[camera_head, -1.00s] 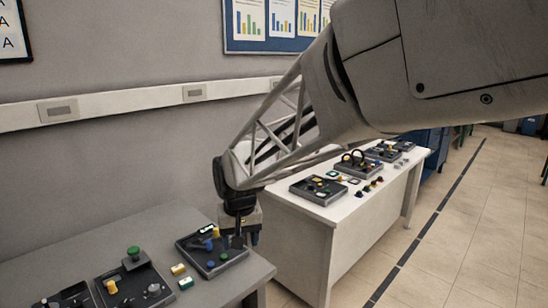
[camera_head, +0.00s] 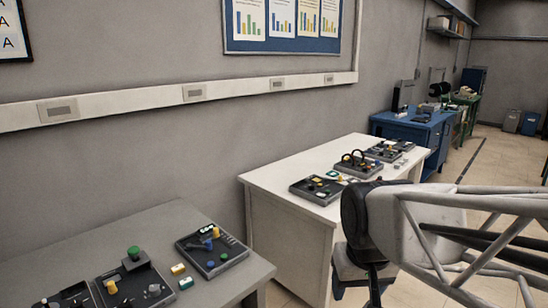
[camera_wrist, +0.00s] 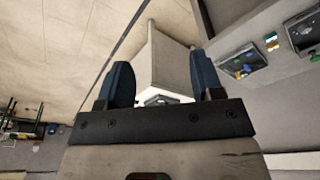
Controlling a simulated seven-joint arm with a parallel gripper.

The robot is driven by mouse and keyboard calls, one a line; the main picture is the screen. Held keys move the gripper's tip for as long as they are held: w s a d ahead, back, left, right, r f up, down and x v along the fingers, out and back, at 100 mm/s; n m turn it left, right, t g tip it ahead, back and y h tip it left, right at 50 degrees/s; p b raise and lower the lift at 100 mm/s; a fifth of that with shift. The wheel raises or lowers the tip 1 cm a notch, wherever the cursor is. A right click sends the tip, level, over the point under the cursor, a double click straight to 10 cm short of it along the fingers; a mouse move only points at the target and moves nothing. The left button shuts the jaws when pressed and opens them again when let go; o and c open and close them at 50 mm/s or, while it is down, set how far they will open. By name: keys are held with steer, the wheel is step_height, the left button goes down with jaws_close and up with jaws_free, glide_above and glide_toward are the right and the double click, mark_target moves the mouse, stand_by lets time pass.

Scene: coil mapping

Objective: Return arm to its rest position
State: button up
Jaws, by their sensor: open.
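My arm reaches in from the right edge of the head view, with its dark wrist joint in front of the white table (camera_head: 262,182). The fingertips are outside that view. In the wrist view my gripper (camera_wrist: 163,85) shows two blue fingers standing wide apart, with nothing held between them. It hangs in open air, clear of both tables. The end of the white table (camera_wrist: 165,60) shows beyond the gap between the fingers.
A grey table (camera_head: 130,236) at the lower left bears several dark control panels, one with blue and yellow parts (camera_head: 212,250). Several panels also lie on the white table. A blue bench (camera_head: 405,128) stands farther back. Tiled floor is open at right.

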steer(key=s+d+f, duration=0.1)
steer(key=s+d, duration=0.3)
steer(key=s, duration=0.2)
steer(key=shift+s+f+m, duration=0.25)
steer(key=shift+s+m, duration=0.15)
steer(key=shift+w+a, duration=0.1)
steer(key=shift+w, duration=0.05)
stand_by(1.8)
